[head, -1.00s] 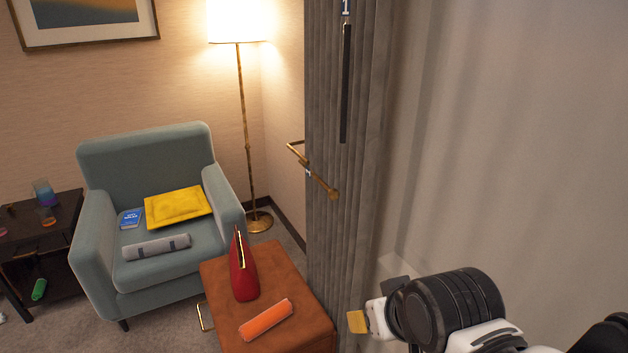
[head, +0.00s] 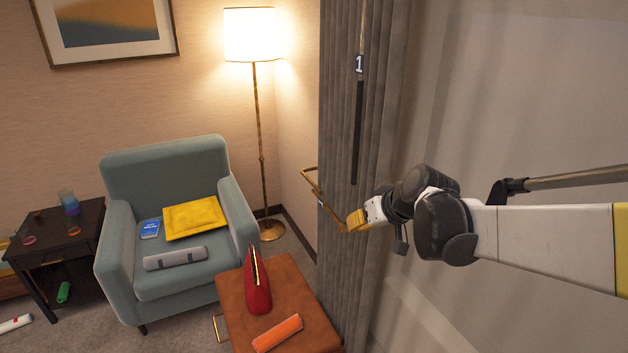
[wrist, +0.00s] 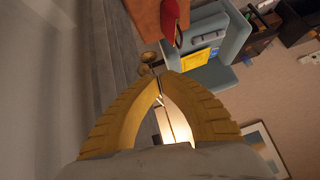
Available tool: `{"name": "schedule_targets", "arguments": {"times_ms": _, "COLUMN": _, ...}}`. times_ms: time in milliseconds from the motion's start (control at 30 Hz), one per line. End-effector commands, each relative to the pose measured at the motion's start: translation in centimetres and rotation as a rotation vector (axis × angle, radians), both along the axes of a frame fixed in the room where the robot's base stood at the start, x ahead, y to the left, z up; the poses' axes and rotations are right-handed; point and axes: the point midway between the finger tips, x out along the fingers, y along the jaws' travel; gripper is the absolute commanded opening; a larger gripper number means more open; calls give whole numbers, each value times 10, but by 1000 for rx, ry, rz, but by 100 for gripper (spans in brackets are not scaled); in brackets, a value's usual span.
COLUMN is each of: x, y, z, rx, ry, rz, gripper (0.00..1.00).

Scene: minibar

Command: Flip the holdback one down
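The brass holdback (head: 311,182) is a bent bar that sticks out from beside the grey curtain (head: 343,120). A small light tag is on it, too small to read. My gripper (head: 352,222), with yellow fingers, is at the near end of the holdback and overlaps it in the head view. I cannot tell there whether they touch. In the wrist view the fingertips (wrist: 161,77) meet, with nothing seen held between them. A brass part (wrist: 148,61), likely the holdback's end, shows just beyond the tips. Part of the holdback's near end is hidden by my gripper.
A dark wand (head: 357,130) with a tag reading 1 hangs at the curtain, above my gripper. A blue-grey armchair (head: 165,168) and lit floor lamp (head: 249,36) stand behind.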

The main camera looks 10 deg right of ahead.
Motion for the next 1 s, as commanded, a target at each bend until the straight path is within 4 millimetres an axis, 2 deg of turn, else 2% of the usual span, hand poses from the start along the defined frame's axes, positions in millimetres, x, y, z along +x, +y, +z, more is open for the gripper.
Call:
{"name": "schedule_targets", "arguments": {"times_ms": 33, "x": 18, "y": -9, "z": 9, "rx": 10, "ry": -13, "rz": 6, "gripper": 0}}
{"name": "schedule_targets", "arguments": {"times_ms": 100, "x": 39, "y": -17, "z": 10, "rx": 24, "ry": -34, "rz": 20, "gripper": 0}}
{"name": "schedule_targets", "arguments": {"times_ms": 200, "x": 62, "y": -28, "z": 8, "rx": 39, "ry": -60, "rz": 36, "gripper": 0}}
{"name": "schedule_targets", "arguments": {"times_ms": 333, "x": 81, "y": -38, "z": 4, "rx": 50, "ry": -85, "rz": 49, "gripper": 0}}
{"name": "schedule_targets", "arguments": {"times_ms": 500, "x": 89, "y": -42, "z": 1, "rx": 55, "ry": -99, "rz": 58, "gripper": 0}}
{"name": "schedule_targets", "arguments": {"times_ms": 867, "x": 90, "y": -42, "z": -1, "rx": 56, "ry": -100, "rz": 58, "gripper": 0}}
{"name": "schedule_targets", "arguments": {"times_ms": 1000, "x": 99, "y": -39, "z": -10, "rx": 55, "ry": -99, "rz": 58, "gripper": 0}}
